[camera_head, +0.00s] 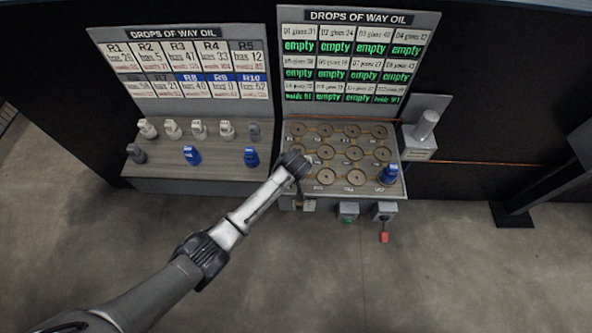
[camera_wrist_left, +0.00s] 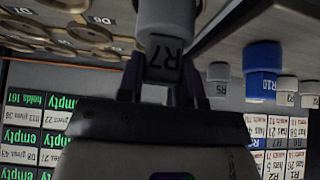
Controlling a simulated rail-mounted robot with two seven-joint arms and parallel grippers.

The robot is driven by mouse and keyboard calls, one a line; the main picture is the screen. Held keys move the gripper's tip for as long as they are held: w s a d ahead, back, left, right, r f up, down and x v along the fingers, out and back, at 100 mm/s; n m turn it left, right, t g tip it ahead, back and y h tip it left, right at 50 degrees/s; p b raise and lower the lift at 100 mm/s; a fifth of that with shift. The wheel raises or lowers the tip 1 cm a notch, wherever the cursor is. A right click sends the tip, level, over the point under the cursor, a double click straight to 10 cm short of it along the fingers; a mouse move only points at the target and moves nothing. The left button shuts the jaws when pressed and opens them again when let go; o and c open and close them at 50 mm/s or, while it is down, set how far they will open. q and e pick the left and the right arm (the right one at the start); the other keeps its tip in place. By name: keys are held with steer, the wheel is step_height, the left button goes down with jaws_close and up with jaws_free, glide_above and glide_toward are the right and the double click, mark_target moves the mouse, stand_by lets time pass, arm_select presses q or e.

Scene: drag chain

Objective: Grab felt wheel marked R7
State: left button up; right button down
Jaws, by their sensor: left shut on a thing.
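The grey felt wheel marked R7 (camera_wrist_left: 163,18) is in the left wrist view, with its label facing the camera. My left gripper (camera_wrist_left: 159,88) is shut on it, one dark finger on each side. In the head view my left gripper (camera_head: 297,163) is at the left edge of the round-hole rack (camera_head: 362,140). The R7 wheel is hidden or too small to make out there. My right gripper is in neither view.
A left shelf (camera_head: 190,171) holds several white, grey and blue wheels, including blue R10 (camera_wrist_left: 262,70). A blue wheel (camera_head: 388,173) sits at the rack's front right corner. A grey cylinder unit (camera_head: 424,125) stands right of the rack. Two sign boards rise behind.

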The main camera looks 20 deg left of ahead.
arm_select(q)
steer(key=c, duration=0.4)
steer(key=shift+o, duration=0.2)
steer(key=shift+r, duration=0.1)
